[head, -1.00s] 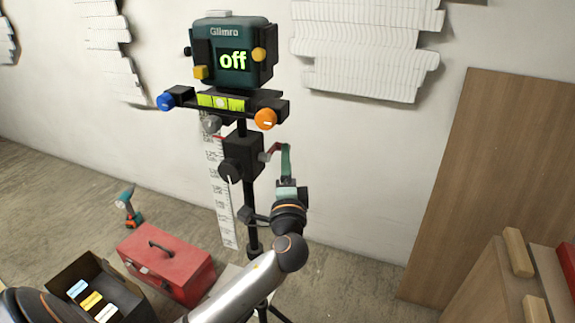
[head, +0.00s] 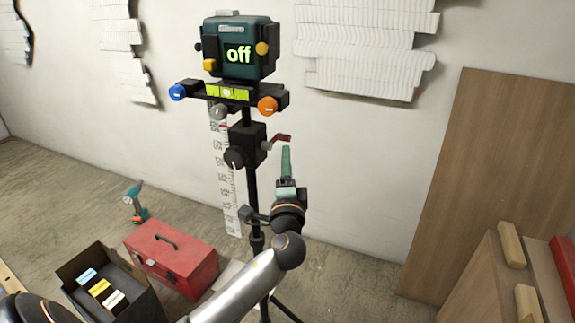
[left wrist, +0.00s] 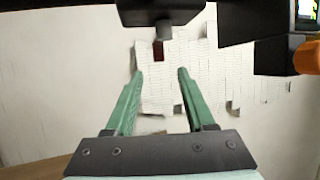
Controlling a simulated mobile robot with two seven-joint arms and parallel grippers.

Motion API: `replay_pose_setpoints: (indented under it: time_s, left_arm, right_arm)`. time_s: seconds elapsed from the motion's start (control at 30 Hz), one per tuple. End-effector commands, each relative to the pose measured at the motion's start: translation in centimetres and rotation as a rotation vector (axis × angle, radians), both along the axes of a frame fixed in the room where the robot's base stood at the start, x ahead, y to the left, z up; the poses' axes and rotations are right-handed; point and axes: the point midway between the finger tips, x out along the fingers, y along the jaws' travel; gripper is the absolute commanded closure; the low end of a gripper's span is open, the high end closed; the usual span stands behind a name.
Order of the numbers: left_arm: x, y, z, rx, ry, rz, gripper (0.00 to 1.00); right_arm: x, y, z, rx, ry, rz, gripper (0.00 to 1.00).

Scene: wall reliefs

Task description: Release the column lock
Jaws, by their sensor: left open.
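A black tripod column (head: 252,185) stands before the wall with a dark block (head: 247,146) on it. A red lever (head: 281,138) sticks out from the block's right side and is probably the column lock. My left gripper (head: 286,149) is just below the lever's outer end, apart from it, with green fingers pointing up. In the left wrist view, the fingers (left wrist: 160,75) are spread with nothing between them. The dark red lever end (left wrist: 158,50) shows beyond them, below a black part. My right gripper is not in view.
A green device reading "off" (head: 238,50) tops the column, above a bar with a blue knob (head: 177,92) and an orange knob (head: 267,105). A red toolbox (head: 173,258) and open box (head: 130,292) stand at left. A wooden board (head: 470,180) leans at right.

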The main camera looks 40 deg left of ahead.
Motion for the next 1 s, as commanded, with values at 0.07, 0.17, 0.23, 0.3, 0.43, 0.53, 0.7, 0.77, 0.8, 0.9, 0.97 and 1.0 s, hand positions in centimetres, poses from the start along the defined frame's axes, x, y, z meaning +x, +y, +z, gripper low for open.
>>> replay_pose_setpoints:
  time_s: [0.07, 0.17, 0.23, 0.3, 0.43, 0.53, 0.7, 0.77, 0.8, 0.9, 0.97, 1.0]
  left_arm:
    - [0.0, 0.0, 0.0, 0.000, 0.000, 0.000, 0.45]
    - [0.0, 0.0, 0.0, 0.000, 0.000, 0.000, 0.45]
    - [0.0, 0.0, 0.0, 0.000, 0.000, 0.000, 0.45]
    - [0.0, 0.0, 0.0, 0.000, 0.000, 0.000, 0.45]
    - [0.0, 0.0, -0.1, -0.001, 0.002, 0.000, 0.45]
    - [-0.1, -0.4, -1.5, -0.033, 0.023, -0.023, 0.45]
    - [-1.7, -3.4, -9.7, -0.254, 0.148, -0.153, 0.45]
    - [-3.1, -5.1, -13.6, -0.381, 0.208, -0.209, 0.45]
    - [-4.4, -6.5, -16.2, -0.475, 0.248, -0.243, 0.45]
    - [-8.1, -9.9, -21.9, -0.717, 0.337, -0.309, 0.45]
    - [-10.6, -12.0, -24.6, -0.865, 0.382, -0.331, 0.45]
    - [-12.2, -13.2, -26.1, -0.960, 0.407, -0.340, 0.45]
  right_arm:
    - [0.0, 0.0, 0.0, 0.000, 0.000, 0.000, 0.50]
    - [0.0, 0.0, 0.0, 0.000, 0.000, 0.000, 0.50]
    - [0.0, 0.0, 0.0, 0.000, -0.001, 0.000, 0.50]
    - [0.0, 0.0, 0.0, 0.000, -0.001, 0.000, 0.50]
    - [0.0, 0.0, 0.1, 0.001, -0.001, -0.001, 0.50]
    - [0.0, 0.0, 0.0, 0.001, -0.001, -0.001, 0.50]
    - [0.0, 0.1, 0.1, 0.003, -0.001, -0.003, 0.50]
    - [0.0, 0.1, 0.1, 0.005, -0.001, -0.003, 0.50]
    - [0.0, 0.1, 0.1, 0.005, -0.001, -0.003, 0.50]
    - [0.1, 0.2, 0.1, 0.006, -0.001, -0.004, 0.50]
    - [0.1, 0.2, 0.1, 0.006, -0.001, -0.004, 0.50]
    - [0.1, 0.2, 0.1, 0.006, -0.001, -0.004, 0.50]
